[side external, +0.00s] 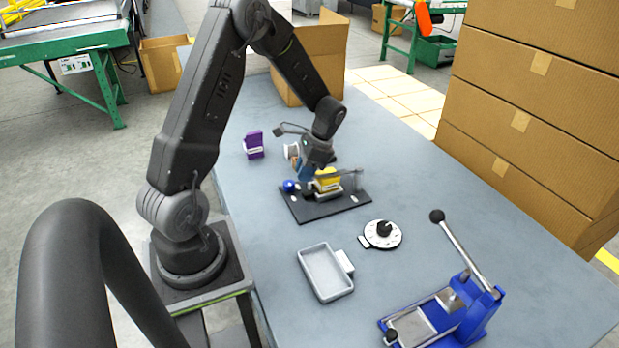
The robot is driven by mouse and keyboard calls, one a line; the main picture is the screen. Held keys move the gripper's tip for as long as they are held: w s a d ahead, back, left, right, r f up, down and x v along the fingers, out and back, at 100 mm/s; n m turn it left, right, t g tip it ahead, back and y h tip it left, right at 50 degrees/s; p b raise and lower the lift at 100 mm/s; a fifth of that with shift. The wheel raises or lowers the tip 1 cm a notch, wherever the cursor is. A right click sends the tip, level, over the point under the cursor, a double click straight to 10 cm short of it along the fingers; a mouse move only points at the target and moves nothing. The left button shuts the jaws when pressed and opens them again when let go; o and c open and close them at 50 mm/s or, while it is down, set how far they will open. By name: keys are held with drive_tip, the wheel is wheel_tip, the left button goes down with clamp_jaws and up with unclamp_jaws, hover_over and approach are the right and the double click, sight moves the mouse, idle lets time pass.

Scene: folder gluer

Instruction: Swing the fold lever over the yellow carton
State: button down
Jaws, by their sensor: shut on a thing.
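The yellow carton (328,181) sits in a small holder on the black base plate (342,206) in the middle of the table. The fold lever's blue ball knob (289,186) shows at the left of the plate, left of the carton. My gripper (308,186) is low over the plate, close against the carton's left side. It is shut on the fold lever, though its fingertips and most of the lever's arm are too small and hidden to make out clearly.
A purple carton (253,145) stands behind left. A grey tray (326,273), a white dial (383,234) and a blue lever press (470,315) are in front. An open cardboard box (312,65) stands at the back, and stacked boxes (540,110) rise at the right.

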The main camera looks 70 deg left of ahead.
drive_tip(key=shift+w+a+m+y, duration=0.25)
drive_tip(key=shift+a+m, duration=0.3)
drive_tip(key=shift+a, duration=0.2)
drive_tip(key=shift+w+a+m+y, duration=0.15)
drive_tip(key=shift+w+a+m, duration=0.1)
drive_tip(key=shift+a+m, duration=0.4)
drive_tip(key=c, duration=1)
unclamp_jaws()
drive_tip(key=shift+v, duration=6.9)
drive_tip(key=shift+s+r, duration=0.1)
drive_tip(key=shift+s, duration=0.05)
